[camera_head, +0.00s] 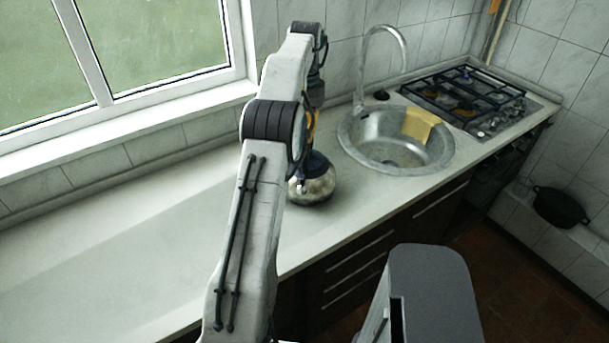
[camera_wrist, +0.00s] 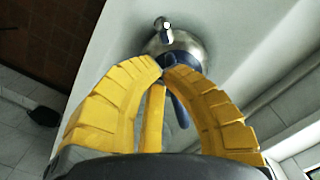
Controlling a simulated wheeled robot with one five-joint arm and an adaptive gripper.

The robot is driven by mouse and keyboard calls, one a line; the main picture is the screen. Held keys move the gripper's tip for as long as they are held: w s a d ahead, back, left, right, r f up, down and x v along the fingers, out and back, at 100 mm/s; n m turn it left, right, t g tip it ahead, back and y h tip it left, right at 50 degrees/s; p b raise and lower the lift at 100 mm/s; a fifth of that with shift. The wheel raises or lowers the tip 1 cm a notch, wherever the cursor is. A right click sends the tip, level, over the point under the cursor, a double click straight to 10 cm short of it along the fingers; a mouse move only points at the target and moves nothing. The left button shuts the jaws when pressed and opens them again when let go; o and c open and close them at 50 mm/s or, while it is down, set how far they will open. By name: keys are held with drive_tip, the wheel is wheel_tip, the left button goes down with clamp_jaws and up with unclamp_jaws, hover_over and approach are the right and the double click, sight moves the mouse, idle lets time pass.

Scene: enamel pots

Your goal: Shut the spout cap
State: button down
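The kettle (camera_head: 317,190), with a shiny steel body and dark blue upper parts, stands on the counter below my arm. In the wrist view the kettle (camera_wrist: 187,44) lies just beyond my fingertips. Its short spout (camera_wrist: 162,24) points away from my gripper; I cannot tell how its cap stands. A dark blue kettle part shows behind and between my fingers. My gripper (camera_wrist: 163,70) has yellow fingers curved inward, their tips almost together, with nothing clearly held. In the head view my gripper is mostly hidden behind my arm, above the kettle.
The counter (camera_head: 110,250) is clear to the left of the kettle. A window is behind the counter. A black pot (camera_head: 558,207) stands on a low ledge.

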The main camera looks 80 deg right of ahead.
sight(304, 179)
drive_tip(key=f, duration=1.3)
drive_tip(key=shift+a+f+b, duration=0.2)
drive_tip(key=shift+f+b, duration=0.1)
drive_tip(key=shift+b, duration=0.05)
drive_tip(key=shift+w, duration=0.1)
